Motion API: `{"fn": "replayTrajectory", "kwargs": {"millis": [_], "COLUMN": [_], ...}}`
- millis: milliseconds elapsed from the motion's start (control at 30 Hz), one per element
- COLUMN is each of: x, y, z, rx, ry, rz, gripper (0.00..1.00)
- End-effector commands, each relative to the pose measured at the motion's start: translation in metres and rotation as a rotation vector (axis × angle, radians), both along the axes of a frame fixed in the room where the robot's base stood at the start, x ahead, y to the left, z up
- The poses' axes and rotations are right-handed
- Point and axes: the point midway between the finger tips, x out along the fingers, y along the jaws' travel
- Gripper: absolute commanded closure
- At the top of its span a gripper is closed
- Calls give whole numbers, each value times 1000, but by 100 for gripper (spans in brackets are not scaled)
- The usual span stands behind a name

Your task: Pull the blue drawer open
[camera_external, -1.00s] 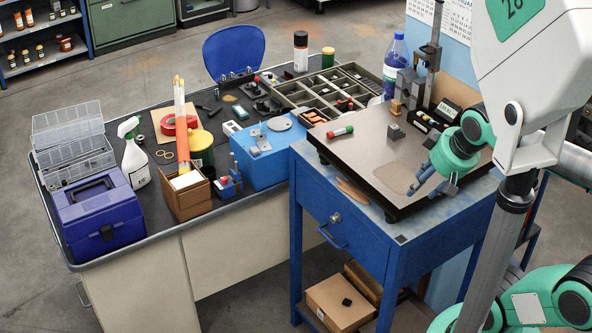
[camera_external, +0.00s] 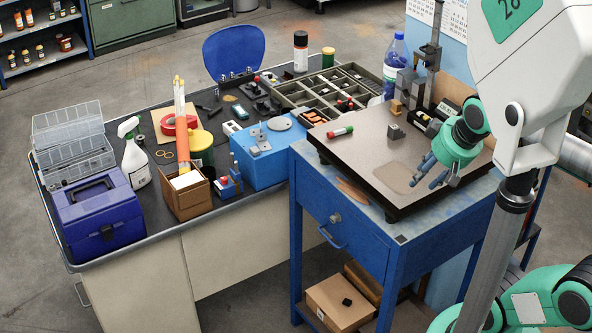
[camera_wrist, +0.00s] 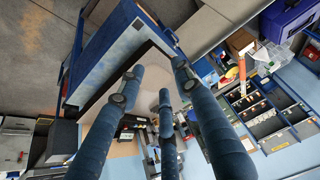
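The blue drawer (camera_external: 318,209) is in the front of a blue stand, under its worn top. It looks shut, its face flush with the frame. A blue bar handle (camera_external: 333,238) hangs on its face, below a round metal knob (camera_external: 335,218). My gripper (camera_external: 421,181) is above the stand's dark plate, up and to the right of the handle in the outside view, apart from it. In the wrist view my gripper (camera_wrist: 155,82) has its blue-grey fingers spread with nothing between them.
A tall metal column stand (camera_external: 431,65) rises behind. A cardboard box (camera_external: 338,303) is on the lower shelf. The floor before the drawer is clear.

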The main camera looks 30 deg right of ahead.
Motion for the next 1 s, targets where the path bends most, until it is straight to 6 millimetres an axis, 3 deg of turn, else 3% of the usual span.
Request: {"fn": "replayTrajectory", "kwargs": {"millis": [100,367,600,1000], "x": [1,12,28,73], "y": [0,-10,-23,-36], "z": [26,7,-5,-5], "rx": [-11,-230,-479,-832], "ry": [7,182,407,826], "rz": [14,293,653,1266], "gripper": [66,66,66,66]}}
